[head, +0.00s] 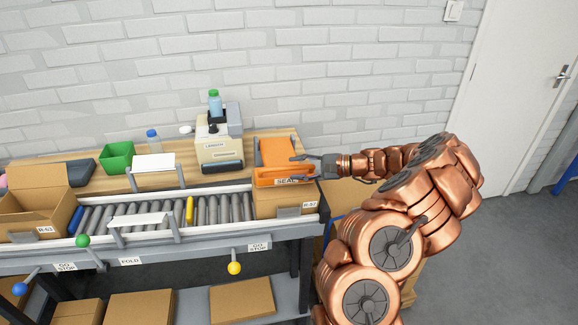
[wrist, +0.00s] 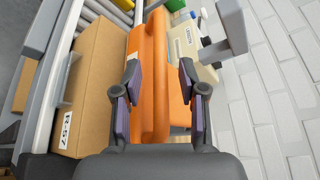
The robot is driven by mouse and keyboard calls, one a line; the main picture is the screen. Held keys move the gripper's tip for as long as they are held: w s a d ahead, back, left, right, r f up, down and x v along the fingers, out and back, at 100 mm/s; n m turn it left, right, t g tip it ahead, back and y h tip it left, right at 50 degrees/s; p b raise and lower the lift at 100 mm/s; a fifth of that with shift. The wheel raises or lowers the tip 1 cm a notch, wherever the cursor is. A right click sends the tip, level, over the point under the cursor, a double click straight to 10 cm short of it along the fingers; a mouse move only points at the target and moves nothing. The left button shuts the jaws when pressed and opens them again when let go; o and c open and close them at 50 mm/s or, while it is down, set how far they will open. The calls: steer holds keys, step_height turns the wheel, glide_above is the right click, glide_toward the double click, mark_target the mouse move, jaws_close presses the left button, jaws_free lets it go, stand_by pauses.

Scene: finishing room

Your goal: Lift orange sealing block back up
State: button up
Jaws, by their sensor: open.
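The orange sealing block (head: 284,158) with its SEAL label sits low over the cardboard box (head: 284,203) marked R-57 at the right end of the conveyor. My gripper (head: 303,159) reaches in from the right at the block. In the wrist view my gripper (wrist: 158,82) is open, with one finger on each side of the block's raised orange bar (wrist: 154,75). Whether the fingers touch the bar cannot be told. The box (wrist: 98,85) stands to the left of the block in the wrist view.
The roller conveyor (head: 205,211) runs left to another open box (head: 38,212). A label printer (head: 219,150), a green bin (head: 118,157) and bottles stand on the wooden bench behind. A yellow-knobbed lever (head: 234,268) hangs in front.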

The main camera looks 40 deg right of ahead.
steer(key=shift+p+x, duration=0.3)
steer(key=shift+x, duration=1.2)
jaws_close()
